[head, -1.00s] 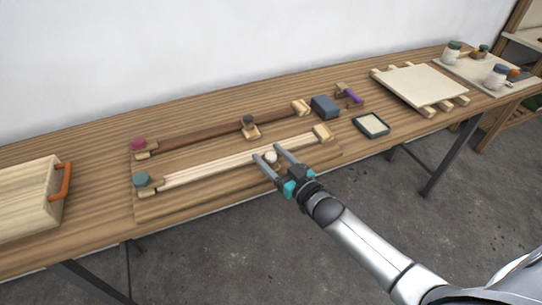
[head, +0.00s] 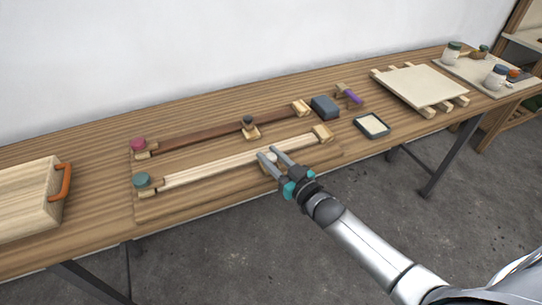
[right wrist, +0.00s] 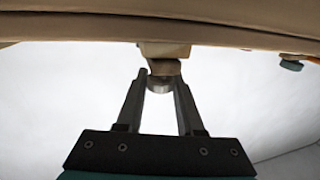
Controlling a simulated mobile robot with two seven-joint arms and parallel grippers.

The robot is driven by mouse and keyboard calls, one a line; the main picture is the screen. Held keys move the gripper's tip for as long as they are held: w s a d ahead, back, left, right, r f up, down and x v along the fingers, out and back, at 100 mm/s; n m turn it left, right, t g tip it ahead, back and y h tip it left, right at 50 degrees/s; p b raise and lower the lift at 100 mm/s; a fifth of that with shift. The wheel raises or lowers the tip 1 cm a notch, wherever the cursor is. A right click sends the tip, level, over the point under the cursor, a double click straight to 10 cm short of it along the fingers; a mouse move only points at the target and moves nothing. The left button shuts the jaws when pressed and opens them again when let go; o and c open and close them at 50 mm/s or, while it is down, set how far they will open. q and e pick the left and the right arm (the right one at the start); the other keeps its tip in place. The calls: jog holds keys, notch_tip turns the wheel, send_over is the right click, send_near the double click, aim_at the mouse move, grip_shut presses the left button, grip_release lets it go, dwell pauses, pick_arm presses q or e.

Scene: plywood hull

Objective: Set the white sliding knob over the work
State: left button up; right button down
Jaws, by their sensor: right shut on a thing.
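The white sliding knob (head: 268,159) sits on the front pale rail (head: 225,167), right of its middle. My right gripper (head: 268,153) reaches in from the lower right and is shut on the knob, whose top is mostly hidden by the fingers. In the right wrist view the two fingertips (right wrist: 160,84) close on the round knob (right wrist: 160,83) below a wooden slider block (right wrist: 165,50). A second rail (head: 200,130), dark brown with a dark knob (head: 248,120), lies behind. My left gripper is not in view.
A teal knob (head: 142,179) and a red knob (head: 138,144) stand at the rails' left ends. A blue-grey block (head: 325,107), a purple-handled tool (head: 350,93) and a small tray (head: 372,125) lie to the right. A wooden box (head: 28,198) is at the left.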

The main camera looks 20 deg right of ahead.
aim_at(270, 153)
dwell(0.8)
jog(key=shift+d+b+x, duration=0.15)
jog(key=shift+b+x, duration=0.15)
jog(key=shift+x, duration=0.45)
jog(key=shift+d+b+x, duration=0.15)
jog(key=shift+b+x, duration=0.1)
jog(key=shift+x, duration=0.45)
jog(key=shift+w, duration=0.1)
jog(key=c, duration=0.5)
grip_release()
jog(key=shift+c, duration=0.2)
jog(key=p+v, duration=0.2)
jog(key=v, duration=1.3)
jog(key=shift+p, duration=0.3)
